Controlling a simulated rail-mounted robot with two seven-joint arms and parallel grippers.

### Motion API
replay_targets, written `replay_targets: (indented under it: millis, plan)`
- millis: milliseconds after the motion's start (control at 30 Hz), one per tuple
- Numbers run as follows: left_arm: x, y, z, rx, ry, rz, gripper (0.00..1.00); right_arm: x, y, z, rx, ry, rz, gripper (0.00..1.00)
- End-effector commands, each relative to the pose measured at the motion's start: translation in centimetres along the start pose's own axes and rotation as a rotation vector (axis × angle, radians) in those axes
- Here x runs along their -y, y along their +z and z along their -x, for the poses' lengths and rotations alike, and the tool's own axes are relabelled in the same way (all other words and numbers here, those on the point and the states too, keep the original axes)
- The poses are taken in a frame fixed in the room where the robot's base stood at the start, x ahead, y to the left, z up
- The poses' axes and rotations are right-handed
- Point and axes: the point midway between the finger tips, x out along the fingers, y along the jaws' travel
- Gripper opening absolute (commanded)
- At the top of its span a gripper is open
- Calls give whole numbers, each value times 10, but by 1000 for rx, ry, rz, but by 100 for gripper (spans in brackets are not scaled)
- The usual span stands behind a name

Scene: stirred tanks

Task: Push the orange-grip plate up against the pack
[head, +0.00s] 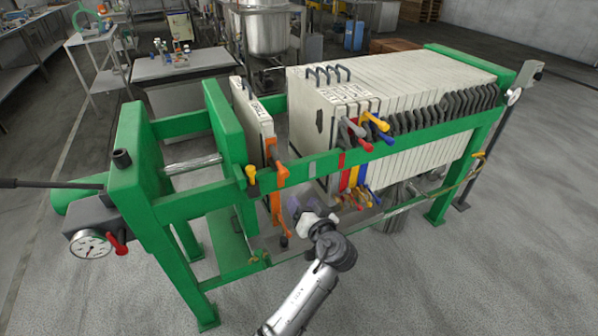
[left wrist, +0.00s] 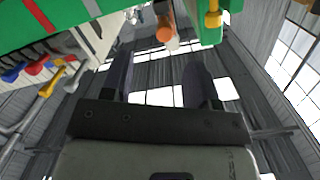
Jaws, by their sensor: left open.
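The orange-grip plate (head: 252,112) is a pale plate hanging upright on the press frame, between the green pressing plate and the pack. Its orange grip (head: 279,170) sticks out over the near green rail; it also shows in the left wrist view (left wrist: 165,30). The pack (head: 400,85) of pale plates stands to the right, with a clear gap between. My left gripper (head: 308,211) is open and empty, low on the near side of the rail, right of the orange grip. In the left wrist view its two fingers (left wrist: 160,68) point up, the grip beyond them. My right gripper is not in view.
The near green rail (head: 400,140) runs along the press. Red, blue, yellow and grey handles (head: 362,135) stick out at the pack's front end. A yellow handle (head: 251,176) is on the green pressing plate (head: 225,125). A pressure gauge (head: 90,244) is at left.

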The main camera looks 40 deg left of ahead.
Motion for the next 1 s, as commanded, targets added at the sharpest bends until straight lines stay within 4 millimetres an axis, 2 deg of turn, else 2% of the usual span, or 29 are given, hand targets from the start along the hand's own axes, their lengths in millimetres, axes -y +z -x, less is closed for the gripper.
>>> replay_targets:
  millis: [100, 300, 433, 1000]
  plan:
    - [6, -12, 0, -75, -30, 114, 55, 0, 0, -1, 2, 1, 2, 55]
    - [5, -14, -1, -87, -14, 229, 55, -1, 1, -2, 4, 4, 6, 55]
    - [5, -15, -11, -87, -14, 246, 55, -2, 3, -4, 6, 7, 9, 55]
    - [7, -22, -108, -85, -14, 244, 55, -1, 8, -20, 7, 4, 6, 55]
